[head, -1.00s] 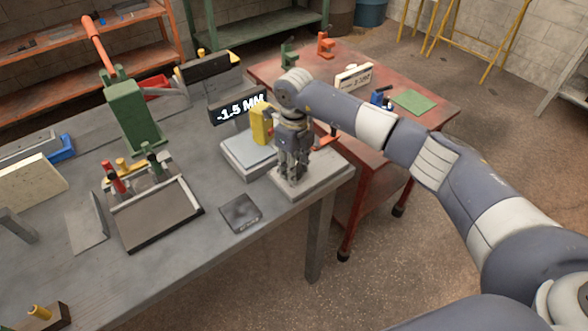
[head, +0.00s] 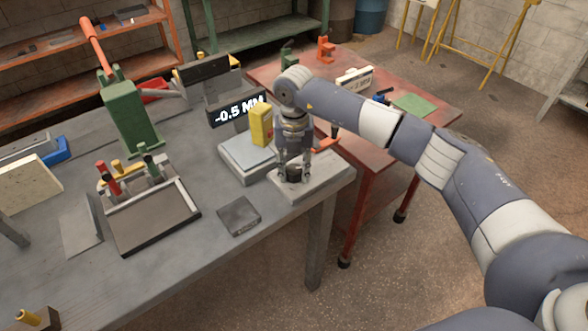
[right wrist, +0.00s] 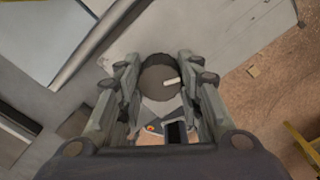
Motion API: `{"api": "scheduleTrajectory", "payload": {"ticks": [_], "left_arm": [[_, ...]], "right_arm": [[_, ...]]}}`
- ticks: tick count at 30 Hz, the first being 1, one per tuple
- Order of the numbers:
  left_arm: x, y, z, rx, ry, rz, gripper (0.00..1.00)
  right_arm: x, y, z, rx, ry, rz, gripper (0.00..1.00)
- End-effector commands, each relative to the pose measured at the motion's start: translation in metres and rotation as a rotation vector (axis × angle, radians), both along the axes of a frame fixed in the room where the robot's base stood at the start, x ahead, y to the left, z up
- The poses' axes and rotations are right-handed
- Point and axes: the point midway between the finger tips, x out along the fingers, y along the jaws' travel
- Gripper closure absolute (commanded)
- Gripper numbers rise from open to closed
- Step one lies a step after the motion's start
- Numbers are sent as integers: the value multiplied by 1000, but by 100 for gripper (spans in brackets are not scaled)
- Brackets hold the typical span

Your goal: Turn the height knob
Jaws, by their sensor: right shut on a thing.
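The height knob is a dark round knob (head: 293,173) with a pale mark on its top, on a light grey base (head: 325,175) at the bench's right corner. It also shows in the right wrist view (right wrist: 160,78), between the fingers. My right gripper (head: 294,176) points down and is shut on the knob, one finger on each side. In the right wrist view my right gripper (right wrist: 160,85) has its fingers along both sides of the knob. A dark display (head: 238,110) behind reads -0.5 MM. My left gripper is not in view.
A yellow block (head: 261,125) stands on a grey plate (head: 240,153) just left of the gripper. A dark square block (head: 239,215) lies in front. A green press (head: 130,115) and a tray (head: 155,215) stand further left. A red table (head: 440,105) is behind right.

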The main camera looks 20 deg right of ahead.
Motion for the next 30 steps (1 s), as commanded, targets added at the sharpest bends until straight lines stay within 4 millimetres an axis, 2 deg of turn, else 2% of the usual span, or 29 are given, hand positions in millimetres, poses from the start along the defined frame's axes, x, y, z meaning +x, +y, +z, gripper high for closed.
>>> {"api": "scheduleTrajectory", "payload": {"ticks": [18, 30], "left_arm": [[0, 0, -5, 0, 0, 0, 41], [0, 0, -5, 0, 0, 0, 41]], "right_arm": [[0, -1, 0, -1, -2, -563, 90], [1, -1, 1, 0, -4, -776, 90]]}}
